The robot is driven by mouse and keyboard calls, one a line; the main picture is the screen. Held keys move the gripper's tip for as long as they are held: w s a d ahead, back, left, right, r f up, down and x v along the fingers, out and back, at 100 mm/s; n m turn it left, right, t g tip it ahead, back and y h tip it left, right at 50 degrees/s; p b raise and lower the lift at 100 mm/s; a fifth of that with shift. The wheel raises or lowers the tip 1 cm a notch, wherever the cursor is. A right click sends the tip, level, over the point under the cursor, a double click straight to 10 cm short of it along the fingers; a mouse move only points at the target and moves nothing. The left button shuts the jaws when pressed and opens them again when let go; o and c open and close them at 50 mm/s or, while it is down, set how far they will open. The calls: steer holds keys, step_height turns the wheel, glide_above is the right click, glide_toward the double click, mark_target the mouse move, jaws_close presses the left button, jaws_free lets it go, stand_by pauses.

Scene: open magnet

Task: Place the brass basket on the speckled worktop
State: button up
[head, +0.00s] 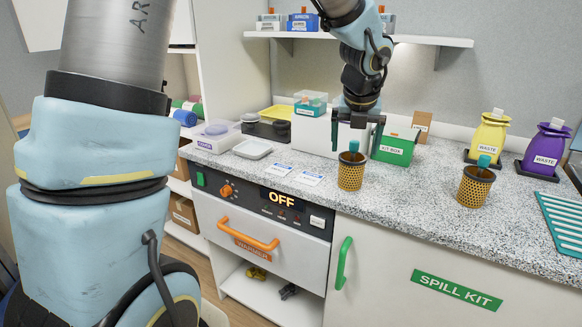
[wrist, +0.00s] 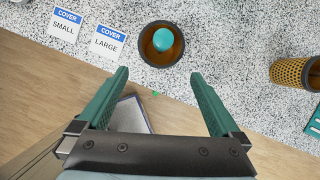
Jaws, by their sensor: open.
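Two brass perforated baskets stand upright on the speckled worktop (head: 405,205). The left basket (head: 351,178) stands near the front edge and holds a teal-topped item; it shows from above in the wrist view (wrist: 147,60). The right basket (head: 474,190), with a similar teal item, stands farther right; it shows at the right edge of the wrist view (wrist: 288,72). My gripper (head: 356,146) is open and empty, close to the left basket. In the wrist view its fingertips (wrist: 160,74) are spread wide and the left basket lies just beyond them, not between them.
A green kit box (head: 396,150) stands behind the left basket. Yellow (head: 488,138) and purple (head: 545,150) waste containers stand at the back right. A teal ribbed mat (head: 562,220) lies at right. Cover cards (head: 308,178) lie left. Bare worktop shows between the baskets.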

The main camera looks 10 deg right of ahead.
steer(key=w+a+f+n+g+y, duration=0.1)
steer(key=a+f+n, duration=0.1)
steer(key=a+n, duration=0.75)
steer(key=a+f+n+y, duration=0.1)
steer(key=a+f+n, duration=0.1)
steer(key=a+n, duration=0.75)
steer(key=s+a+f+n, duration=0.1)
steer(key=s+a+n, duration=0.2)
steer(key=a+n, duration=0.5)
steer(key=s+a+f+n+g, duration=0.1)
steer(key=s+a+n, duration=0.3)
steer(key=n, duration=0.9)
steer(key=shift+s+a+f+g, duration=0.15)
steer(key=shift+a+f+g, duration=0.2)
steer(key=shift+a, duration=1.55)
